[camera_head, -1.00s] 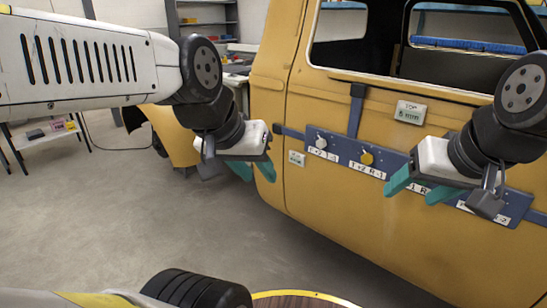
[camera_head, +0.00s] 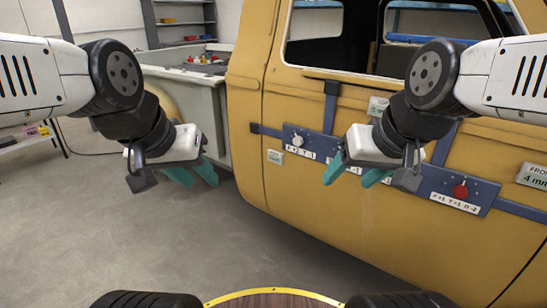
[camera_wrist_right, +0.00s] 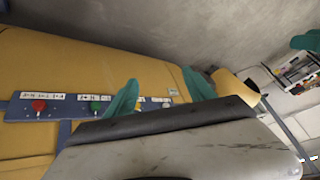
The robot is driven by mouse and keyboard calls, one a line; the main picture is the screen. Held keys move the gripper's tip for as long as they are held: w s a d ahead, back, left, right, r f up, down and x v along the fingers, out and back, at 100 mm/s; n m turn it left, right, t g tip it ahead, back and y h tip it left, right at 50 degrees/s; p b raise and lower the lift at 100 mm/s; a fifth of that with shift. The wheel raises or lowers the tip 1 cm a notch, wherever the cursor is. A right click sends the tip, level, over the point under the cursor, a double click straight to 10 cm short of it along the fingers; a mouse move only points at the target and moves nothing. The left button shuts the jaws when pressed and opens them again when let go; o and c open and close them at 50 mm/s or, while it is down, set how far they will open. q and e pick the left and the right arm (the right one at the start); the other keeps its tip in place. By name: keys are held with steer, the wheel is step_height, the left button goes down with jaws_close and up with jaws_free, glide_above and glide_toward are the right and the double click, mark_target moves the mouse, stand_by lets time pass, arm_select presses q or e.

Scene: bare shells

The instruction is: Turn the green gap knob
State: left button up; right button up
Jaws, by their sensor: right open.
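A blue panel (camera_head: 488,193) with knobs and white labels runs along the yellow vehicle shell. The green knob (camera_wrist_right: 95,106) shows in the right wrist view, between the red knob and one finger; in the head view my right gripper hides it. The red knob (camera_head: 460,190) is to the right of my right gripper, and also shows in the wrist view (camera_wrist_right: 39,105). A white knob (camera_head: 297,140) is at the panel's left end. My right gripper (camera_head: 350,179) is open and empty in front of the panel. My left gripper (camera_head: 203,183) is open and empty, left of the shell.
The yellow shell (camera_head: 330,225) fills the right side, with a window opening above the panel. Small signs (camera_head: 533,175) are fixed to it. The floor (camera_head: 130,245) in front is clear.

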stand_by(0.6)
steer(key=w+d+f+m+g+h, duration=0.1)
steer(key=w+d+f+m+h, duration=0.15)
steer(key=w+d, duration=0.7)
steer(key=w+d+f+m+h, duration=0.15)
steer(key=w+d+m, duration=0.4)
steer(key=w, duration=0.75)
steer(key=shift+m+g, duration=0.3)
steer(key=shift+m, duration=0.1)
steer(key=w+d+f, duration=0.3)
steer(key=d+f, duration=0.1)
steer(key=f, duration=0.1)
steer(key=w+d+f, duration=0.3)
steer(key=d+f, duration=0.1)
steer(key=f, duration=0.1)
steer(key=w+d+f, duration=0.3)
steer(key=d+f, duration=0.1)
steer(key=f, duration=0.1)
steer(key=shift+w+d, duration=0.3)
steer(key=shift+d, duration=0.05)
steer(key=shift+r, duration=0.1)
steer(key=c, duration=1.4)
steer(key=shift+o, duration=0.2)
